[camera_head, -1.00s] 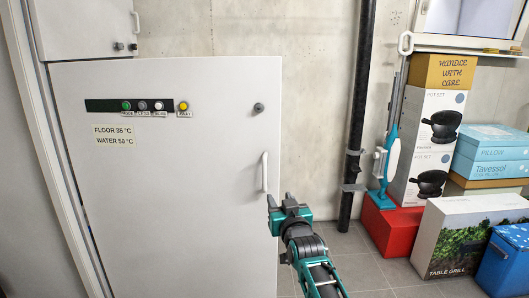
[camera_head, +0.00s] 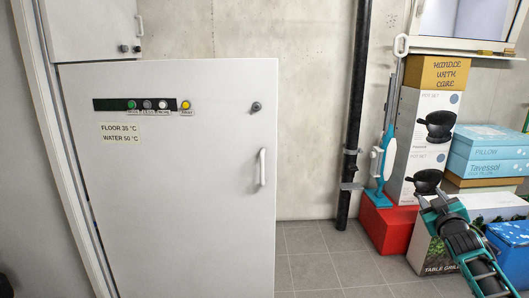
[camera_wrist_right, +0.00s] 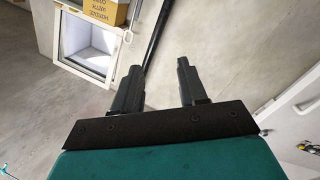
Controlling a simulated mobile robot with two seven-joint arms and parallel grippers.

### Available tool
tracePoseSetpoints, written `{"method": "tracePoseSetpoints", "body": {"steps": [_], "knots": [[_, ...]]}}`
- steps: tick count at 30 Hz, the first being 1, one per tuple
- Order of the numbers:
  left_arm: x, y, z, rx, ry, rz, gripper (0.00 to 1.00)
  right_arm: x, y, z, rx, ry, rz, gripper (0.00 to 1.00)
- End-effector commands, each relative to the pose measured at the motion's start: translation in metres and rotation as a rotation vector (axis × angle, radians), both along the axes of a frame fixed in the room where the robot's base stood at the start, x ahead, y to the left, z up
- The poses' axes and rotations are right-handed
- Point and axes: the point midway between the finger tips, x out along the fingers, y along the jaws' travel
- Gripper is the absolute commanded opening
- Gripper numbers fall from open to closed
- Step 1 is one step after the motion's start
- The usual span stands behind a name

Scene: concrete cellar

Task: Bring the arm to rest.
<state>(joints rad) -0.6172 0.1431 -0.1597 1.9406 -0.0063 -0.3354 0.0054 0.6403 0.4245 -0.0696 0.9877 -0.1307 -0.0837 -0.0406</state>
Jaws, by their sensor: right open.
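My right gripper (camera_head: 430,203) is in the lower right of the head view, in front of the table grill box. It holds nothing. In the right wrist view its two dark fingers (camera_wrist_right: 160,88) stand apart with only wall and floor behind them. My left gripper does not show in the head view. The white cabinet (camera_head: 190,210) stands at the left with its door closed and a white handle (camera_head: 262,167) on its right side.
Stacked boxes stand at the right: a pot set box (camera_head: 428,130), a pillow box (camera_head: 490,140), a table grill box (camera_head: 440,262) and a red box (camera_head: 385,225). A black pipe (camera_head: 355,110) runs up the wall. The tiled floor (camera_head: 320,255) between cabinet and boxes is clear.

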Motion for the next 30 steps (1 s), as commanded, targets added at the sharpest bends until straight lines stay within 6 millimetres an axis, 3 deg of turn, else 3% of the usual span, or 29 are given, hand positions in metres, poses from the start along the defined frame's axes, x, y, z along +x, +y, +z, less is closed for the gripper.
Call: {"method": "tracePoseSetpoints", "body": {"steps": [1,3,7,9,17,20,24,30], "knots": [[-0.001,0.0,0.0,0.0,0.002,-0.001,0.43,-0.007,-0.026,0.009,-0.039,0.0,-0.028,0.42],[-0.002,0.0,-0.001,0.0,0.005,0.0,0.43,-0.015,-0.056,0.021,-0.083,-0.001,-0.061,0.42],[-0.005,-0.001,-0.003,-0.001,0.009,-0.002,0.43,-0.033,-0.101,0.038,-0.156,0.006,-0.111,0.42],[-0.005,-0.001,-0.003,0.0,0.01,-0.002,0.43,-0.041,-0.079,0.005,-0.15,0.048,-0.074,0.42],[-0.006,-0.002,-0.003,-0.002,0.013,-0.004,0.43,-0.092,-0.026,-0.084,-0.151,0.186,0.029,0.42],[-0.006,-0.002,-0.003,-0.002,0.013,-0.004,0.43,-0.125,0.003,-0.125,-0.139,0.258,0.082,0.42],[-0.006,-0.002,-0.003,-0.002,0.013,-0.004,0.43,-0.185,0.047,-0.178,-0.108,0.368,0.165,0.42],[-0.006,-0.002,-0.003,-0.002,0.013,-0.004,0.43,-0.277,0.106,-0.229,-0.039,0.515,0.268,0.42]]}}
